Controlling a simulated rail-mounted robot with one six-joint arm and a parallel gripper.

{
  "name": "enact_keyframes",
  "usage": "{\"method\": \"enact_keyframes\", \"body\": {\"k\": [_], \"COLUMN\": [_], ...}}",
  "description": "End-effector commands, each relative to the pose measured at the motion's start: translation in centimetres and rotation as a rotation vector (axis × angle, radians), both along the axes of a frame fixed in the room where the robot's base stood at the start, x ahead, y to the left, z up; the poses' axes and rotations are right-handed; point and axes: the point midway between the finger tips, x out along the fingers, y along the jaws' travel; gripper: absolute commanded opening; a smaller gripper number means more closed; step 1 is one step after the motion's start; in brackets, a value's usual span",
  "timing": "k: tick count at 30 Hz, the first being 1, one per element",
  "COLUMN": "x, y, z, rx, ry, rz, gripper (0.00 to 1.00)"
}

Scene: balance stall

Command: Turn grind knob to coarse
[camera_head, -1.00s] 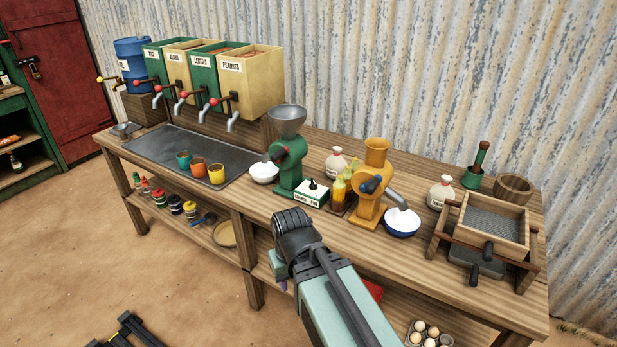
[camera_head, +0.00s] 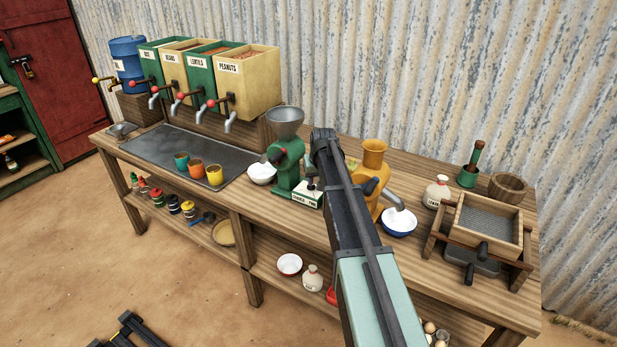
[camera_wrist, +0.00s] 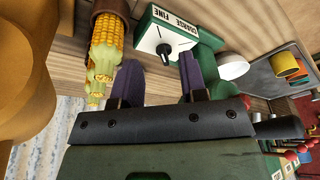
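The grind knob (camera_wrist: 163,50) is a small black knob on a white-topped green box (camera_wrist: 150,28) labelled COARSE and FINE. In the head view the box (camera_head: 306,199) sits at the foot of the green grinder (camera_head: 287,168). My gripper (camera_wrist: 160,62) is open, its two dark fingers apart and nothing between them. In the wrist view the knob shows just beyond the fingertips, between their lines; I see no contact. In the head view my wrist hangs over the bench beside the box, and the fingers are mostly hidden. I cannot tell which way the knob points.
Corn cobs (camera_wrist: 105,55) stand close beside one finger. The orange mill (camera_head: 374,168) with a blue-rimmed bowl (camera_head: 398,224) is to the right of my arm. A white bowl (camera_head: 262,174) stands left of the green grinder. Hoppers (camera_head: 249,80) stand at the back left.

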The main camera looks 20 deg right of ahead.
Motion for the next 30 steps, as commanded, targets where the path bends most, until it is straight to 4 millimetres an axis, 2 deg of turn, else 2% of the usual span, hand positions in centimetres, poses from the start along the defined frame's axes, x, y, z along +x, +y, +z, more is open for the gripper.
{"method": "enact_keyframes", "body": {"k": [1,3,4,8,11,14,21,24,30], "x": [4.1,6.7,7.2,6.9,7.1,7.6,9.7,10.4,10.9], "y": [-2.1,-2.7,-2.8,-2.6,-2.6,-2.7,-2.9,-3.0,-3.1], "z": [0.4,0.5,0.6,0.6,-0.1,-1.8,-7.3,-9.0,-9.4], "rx": [-0.012,-0.03,-0.038,-0.051,-0.05,-0.049,-0.049,-0.049,-0.049], "ry": [-0.04,-0.091,-0.112,-0.134,-0.133,-0.132,-0.131,-0.131,-0.131], "rz": [0.006,0.029,0.038,0.056,0.057,0.057,0.057,0.057,0.056], "gripper": [0.39,0.39,0.39,0.39,0.39,0.39,0.39,0.39,0.39]}}
